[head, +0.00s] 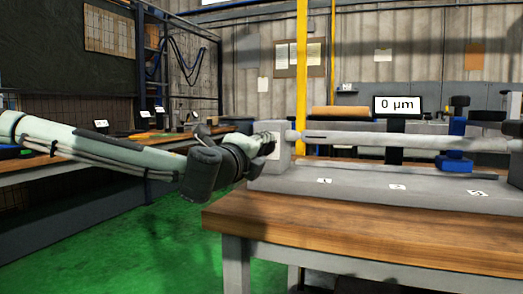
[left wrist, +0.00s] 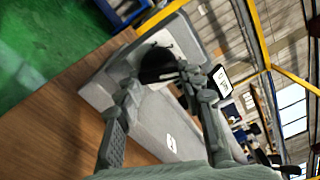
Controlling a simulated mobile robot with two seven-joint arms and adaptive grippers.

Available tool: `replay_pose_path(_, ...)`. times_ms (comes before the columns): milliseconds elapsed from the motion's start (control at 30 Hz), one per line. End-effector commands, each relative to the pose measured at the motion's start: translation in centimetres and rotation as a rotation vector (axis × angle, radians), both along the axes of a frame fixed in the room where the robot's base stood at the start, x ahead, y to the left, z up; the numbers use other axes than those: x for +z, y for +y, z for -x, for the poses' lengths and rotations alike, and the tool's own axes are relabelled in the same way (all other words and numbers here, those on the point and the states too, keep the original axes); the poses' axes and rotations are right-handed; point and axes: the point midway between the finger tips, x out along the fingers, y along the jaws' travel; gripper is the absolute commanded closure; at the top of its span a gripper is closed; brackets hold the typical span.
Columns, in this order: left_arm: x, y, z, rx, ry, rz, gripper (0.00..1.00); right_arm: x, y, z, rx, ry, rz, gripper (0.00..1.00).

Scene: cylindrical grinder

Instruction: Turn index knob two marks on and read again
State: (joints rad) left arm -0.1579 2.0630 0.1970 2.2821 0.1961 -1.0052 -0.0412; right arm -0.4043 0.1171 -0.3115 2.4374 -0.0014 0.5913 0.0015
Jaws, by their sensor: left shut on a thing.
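The index knob (left wrist: 157,64) is a dark round knob on the end of the grey headstock (head: 284,158), seen in the left wrist view. My left gripper (head: 268,146) reaches it from the left in the head view, and its fingers (left wrist: 160,88) are shut on the knob, hiding part of it. Any marks around the knob are too small to tell. A black-framed readout (head: 397,105) shows "0 µm" above the long grey workpiece bar (head: 385,140). The readout also shows at an angle in the left wrist view (left wrist: 221,82). My right gripper is not in view.
The grinder bed (head: 360,190) carries number labels and stands on a wooden bench (head: 330,232). A blue support (head: 457,150) stands at the bar toward the right. Another bench (head: 80,168) is behind my left arm. Green floor (head: 165,240) is clear between the benches.

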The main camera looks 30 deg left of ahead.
Motion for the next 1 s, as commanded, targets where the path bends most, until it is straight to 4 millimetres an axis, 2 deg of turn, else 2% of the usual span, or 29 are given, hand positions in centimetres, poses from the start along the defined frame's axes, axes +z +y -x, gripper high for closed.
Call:
replay_pose_path(200, 0.2, 0.1, 0.0, 0.003, -0.004, 0.0, 0.91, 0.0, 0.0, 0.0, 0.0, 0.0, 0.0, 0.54)
replay_pose_path(233, 0.2, 0.1, 0.0, 0.003, -0.004, 0.0, 0.6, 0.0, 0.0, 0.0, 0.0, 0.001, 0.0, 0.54)
replay_pose_path(400, 0.1, 0.1, 0.0, 0.002, -0.003, 0.0, 0.41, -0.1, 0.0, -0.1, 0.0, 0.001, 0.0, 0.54)
replay_pose_path(767, 0.1, -0.1, 0.6, 0.0, -0.003, 0.003, 0.41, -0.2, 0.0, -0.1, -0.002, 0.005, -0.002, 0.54)
replay_pose_path(1000, 0.3, -0.9, 3.9, -0.001, -0.006, 0.006, 0.41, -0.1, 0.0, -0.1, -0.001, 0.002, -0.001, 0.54)
